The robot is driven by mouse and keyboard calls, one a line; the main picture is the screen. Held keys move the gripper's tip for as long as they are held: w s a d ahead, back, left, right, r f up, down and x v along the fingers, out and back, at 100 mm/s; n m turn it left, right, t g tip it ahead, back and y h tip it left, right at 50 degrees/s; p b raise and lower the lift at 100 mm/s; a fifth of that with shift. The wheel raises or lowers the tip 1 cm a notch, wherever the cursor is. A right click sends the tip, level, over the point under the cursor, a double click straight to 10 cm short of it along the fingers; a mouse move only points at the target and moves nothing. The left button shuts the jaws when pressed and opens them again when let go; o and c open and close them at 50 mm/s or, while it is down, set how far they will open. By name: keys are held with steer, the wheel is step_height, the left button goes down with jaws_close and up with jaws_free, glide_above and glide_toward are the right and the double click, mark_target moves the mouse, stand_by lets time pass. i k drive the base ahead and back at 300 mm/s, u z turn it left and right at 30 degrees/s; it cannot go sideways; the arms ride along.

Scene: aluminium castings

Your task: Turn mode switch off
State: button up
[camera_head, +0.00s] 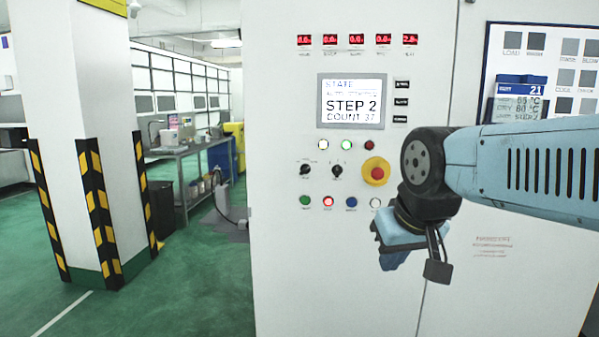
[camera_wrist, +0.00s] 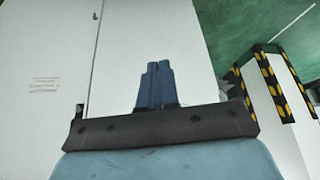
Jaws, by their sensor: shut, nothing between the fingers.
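The white control cabinet (camera_head: 285,270) faces me in the head view. Two black rotary switches sit side by side on its panel: the left one (camera_head: 306,170) and the right one (camera_head: 337,171). Their labels are too small to read, so I cannot tell which is the mode switch. My gripper (camera_head: 393,262) is at the lower right of the panel, right of and below both switches and apart from them. In the wrist view, my gripper's blue fingers (camera_wrist: 158,68) are together and empty, with the plain white cabinet face behind them and neither switch in view.
A red emergency stop (camera_head: 376,171) on a yellow ring lies between the switches and my arm. A row of coloured buttons (camera_head: 328,202) is below the switches. A display (camera_head: 352,101) reads STEP 2. A striped column (camera_head: 105,200) stands left; green floor lies between.

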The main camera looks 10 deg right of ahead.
mark_target(305, 168)
steer(key=z, duration=3.2)
steer(key=k, duration=0.15)
steer(key=u, duration=1.5)
steer(key=k, duration=1.6)
steer(key=u, duration=1.15)
steer(key=i, duration=1)
steer(key=z, duration=0.05)
